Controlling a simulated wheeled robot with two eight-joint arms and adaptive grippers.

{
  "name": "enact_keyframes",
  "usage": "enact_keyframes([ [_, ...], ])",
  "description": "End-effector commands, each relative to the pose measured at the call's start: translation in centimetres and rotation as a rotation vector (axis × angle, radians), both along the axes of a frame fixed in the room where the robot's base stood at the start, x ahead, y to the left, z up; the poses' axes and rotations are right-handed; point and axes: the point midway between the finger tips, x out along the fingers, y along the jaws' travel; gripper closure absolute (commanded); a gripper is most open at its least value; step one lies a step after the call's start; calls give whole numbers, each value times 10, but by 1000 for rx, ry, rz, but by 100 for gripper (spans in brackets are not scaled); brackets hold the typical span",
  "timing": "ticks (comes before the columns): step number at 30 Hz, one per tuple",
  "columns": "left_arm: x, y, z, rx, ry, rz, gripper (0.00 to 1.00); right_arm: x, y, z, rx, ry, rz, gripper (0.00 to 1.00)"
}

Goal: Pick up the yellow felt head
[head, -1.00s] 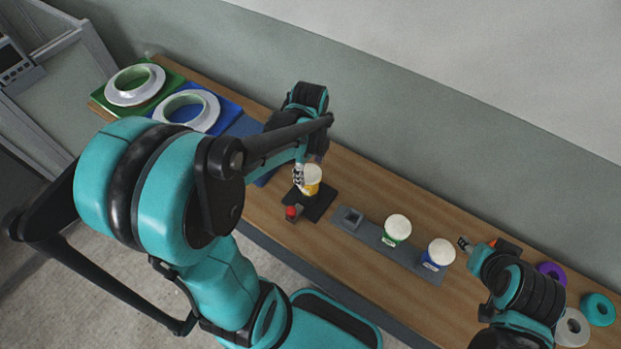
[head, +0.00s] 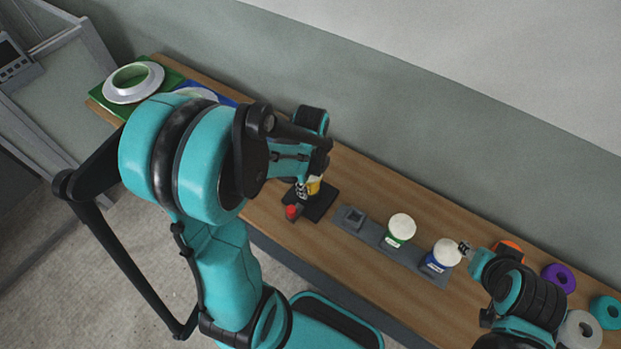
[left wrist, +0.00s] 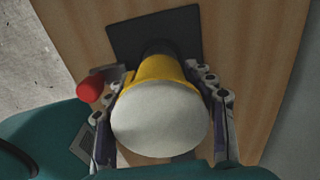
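The yellow felt head (left wrist: 163,68) has a yellow body and a wide, pale round top. It stands over a dark square pad (left wrist: 140,35) in the left wrist view. In the head view it shows as a small yellow patch (head: 314,185), mostly hidden by my left arm. My left gripper (left wrist: 159,72) is around it, one finger on each side. The fingers look spread, with their tips close beside the yellow body; whether they touch it is not clear. My right gripper (head: 464,248) is beside the blue-labelled pot (head: 440,262); its opening is too small to judge.
A red knob (left wrist: 90,90) is close by the left finger. A grey rack (head: 409,254) holds the green-labelled pot (head: 398,238) and the blue one. Coloured rings, including a purple one (head: 558,278), lie at the right. A green mould (head: 133,82) is at the far left.

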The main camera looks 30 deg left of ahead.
Motion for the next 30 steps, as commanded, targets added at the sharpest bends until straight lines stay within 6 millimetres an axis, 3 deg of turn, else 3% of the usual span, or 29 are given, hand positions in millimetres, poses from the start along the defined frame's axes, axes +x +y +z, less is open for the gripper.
enact_keyframes([
  [1,0,0,0,0,0,0,66,0,0,0,0,0,0,60],
  [3,0,0,0,0,0,0,84,0,0,0,0,0,0,60],
  [4,0,0,0,0,0,0,89,0,0,0,0,0,0,60],
  [16,0,0,5,0,0,0,89,0,0,2,0,0,0,60],
  [24,-1,0,44,0,0,0,89,0,0,19,0,0,0,60],
  [30,-13,-41,69,0,0,-7,89,0,0,31,0,0,0,60],
])
